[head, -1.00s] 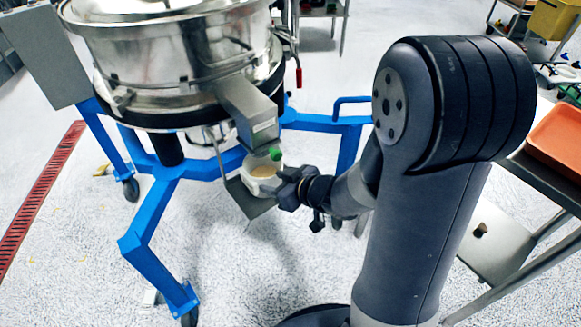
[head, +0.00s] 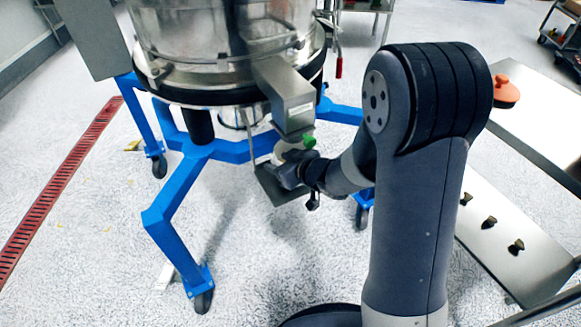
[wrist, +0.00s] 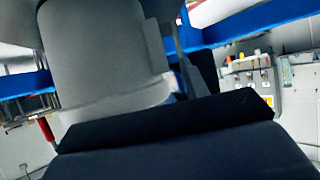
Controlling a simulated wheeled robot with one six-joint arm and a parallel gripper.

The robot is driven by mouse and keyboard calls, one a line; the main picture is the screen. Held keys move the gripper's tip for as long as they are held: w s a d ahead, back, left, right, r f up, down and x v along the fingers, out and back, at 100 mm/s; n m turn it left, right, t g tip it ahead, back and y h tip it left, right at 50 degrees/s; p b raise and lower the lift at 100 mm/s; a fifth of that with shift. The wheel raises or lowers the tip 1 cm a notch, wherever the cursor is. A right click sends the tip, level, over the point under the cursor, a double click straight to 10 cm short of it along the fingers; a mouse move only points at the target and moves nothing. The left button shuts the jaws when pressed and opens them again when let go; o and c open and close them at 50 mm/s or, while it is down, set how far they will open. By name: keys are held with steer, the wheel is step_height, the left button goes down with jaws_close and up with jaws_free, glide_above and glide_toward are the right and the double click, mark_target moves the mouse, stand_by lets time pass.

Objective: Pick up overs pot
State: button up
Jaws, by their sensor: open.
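The overs pot (head: 282,151) is a whitish pot under the end of the sifter's metal outlet chute (head: 286,95), at a small metal shelf (head: 277,190). Most of it is hidden behind my gripper and the chute. My gripper (head: 288,170) is dark, open and right beside the pot, low under the chute. I cannot tell from the head view whether it touches the pot. In the wrist view a large pale grey cylinder (wrist: 95,50), probably the pot, stands close in front of the black gripper body (wrist: 180,145). A green piece (head: 309,142) shows by the chute end.
The steel sifter (head: 200,35) stands on a blue wheeled frame (head: 172,205) around the shelf. A steel table (head: 545,120) with an orange item (head: 506,92) is at right, with several small dark pieces (head: 489,222) on its lower shelf. A red floor drain (head: 60,190) runs at left.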

steer(key=shift+c, duration=0.3)
jaws_close()
stand_by(0.5)
